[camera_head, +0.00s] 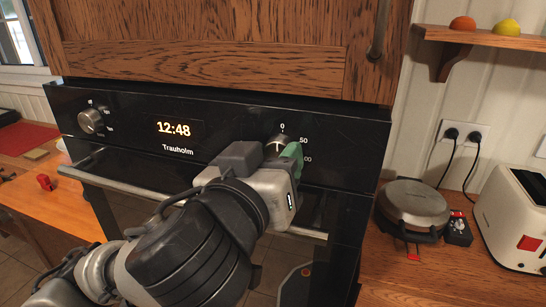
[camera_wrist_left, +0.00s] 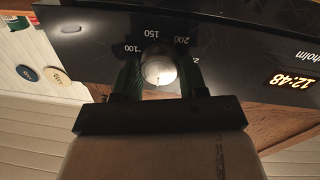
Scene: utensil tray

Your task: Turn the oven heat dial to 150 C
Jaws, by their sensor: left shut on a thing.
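The oven heat dial (camera_head: 276,147) is a round metal knob on the right of the black oven control panel (camera_head: 240,142). In the head view the marks 0 and 50 show beside it, with another partly covered mark below. In the left wrist view the dial (camera_wrist_left: 159,70) sits between the fingers, with 100, 150 and 200 printed around it. My left gripper (camera_head: 275,155) is shut on the dial, one finger on each side. It hides most of the dial in the head view. I cannot tell which mark the dial points to. My right gripper is not in view.
A second metal knob (camera_head: 91,121) is at the panel's left, and the clock display (camera_head: 174,129) reads 12:48. The oven door handle (camera_head: 120,187) runs below the panel. A round waffle-iron-like appliance (camera_head: 414,203) and a white toaster (camera_head: 515,220) stand on the right counter.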

